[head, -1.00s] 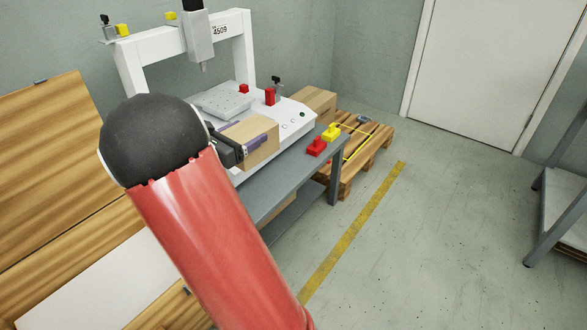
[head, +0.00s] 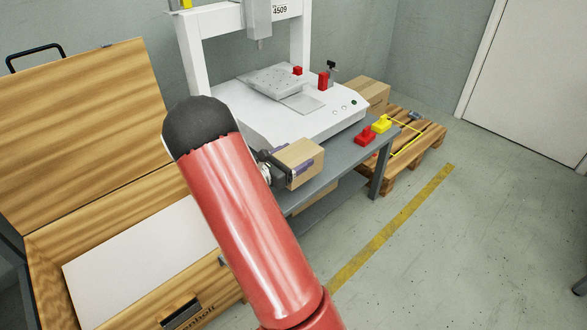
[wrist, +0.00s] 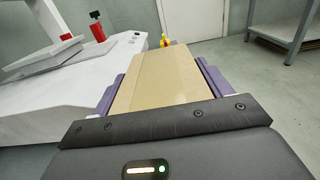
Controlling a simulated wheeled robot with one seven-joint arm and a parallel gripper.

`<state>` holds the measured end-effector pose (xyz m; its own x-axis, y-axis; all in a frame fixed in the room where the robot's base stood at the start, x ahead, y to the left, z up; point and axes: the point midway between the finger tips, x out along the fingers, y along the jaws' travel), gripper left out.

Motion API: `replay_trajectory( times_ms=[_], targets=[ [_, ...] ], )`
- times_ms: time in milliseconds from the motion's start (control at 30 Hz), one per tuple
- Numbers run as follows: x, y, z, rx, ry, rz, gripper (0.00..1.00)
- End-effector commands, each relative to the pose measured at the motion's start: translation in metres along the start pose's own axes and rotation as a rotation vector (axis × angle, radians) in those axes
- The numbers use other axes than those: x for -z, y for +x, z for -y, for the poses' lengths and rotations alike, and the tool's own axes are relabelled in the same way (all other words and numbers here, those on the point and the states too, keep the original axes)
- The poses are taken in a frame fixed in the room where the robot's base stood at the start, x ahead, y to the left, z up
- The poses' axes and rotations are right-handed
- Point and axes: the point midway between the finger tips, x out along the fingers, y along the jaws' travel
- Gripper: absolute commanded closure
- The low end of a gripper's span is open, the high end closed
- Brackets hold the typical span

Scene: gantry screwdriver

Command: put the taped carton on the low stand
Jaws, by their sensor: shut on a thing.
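My gripper (head: 290,166) is shut on a brown carton (head: 303,156), with purple finger pads on its two sides. In the wrist view the carton (wrist: 160,75) lies lengthwise between the fingers, with a tape-like strip along its top. In the head view it appears in front of the grey bench's near edge; whether it touches the bench is unclear. A grey metal stand (wrist: 292,28) shows at the upper right of the wrist view; I cannot tell if it is the low stand.
A white gantry machine (head: 255,115) stands on the grey bench (head: 345,160), with red (head: 365,136) and yellow (head: 381,123) blocks beside it. Another carton (head: 372,92) stands behind, near a wooden pallet (head: 425,150). An open wooden case (head: 80,130) is at left.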

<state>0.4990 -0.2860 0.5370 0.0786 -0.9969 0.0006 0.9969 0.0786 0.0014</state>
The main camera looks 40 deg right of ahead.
Motion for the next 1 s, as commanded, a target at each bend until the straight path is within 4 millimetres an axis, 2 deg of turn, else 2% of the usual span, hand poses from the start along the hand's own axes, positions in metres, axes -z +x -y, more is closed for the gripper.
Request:
replay_trajectory(
  times_ms=[267, 667, 700, 733, 1000],
  targets=[
    [0.037, 0.001, 0.001, 0.001, -0.003, 0.002, 0.59],
    [0.043, 0.0, 0.0, 0.0, -0.001, 0.002, 0.59],
    [0.042, 0.0, 0.0, 0.0, -0.001, 0.0, 0.18],
    [0.042, 0.0, 0.0, 0.0, -0.001, 0.0, 0.14],
    [0.041, 0.0, 0.0, 0.0, -0.001, 0.0, 0.14]
  ],
)
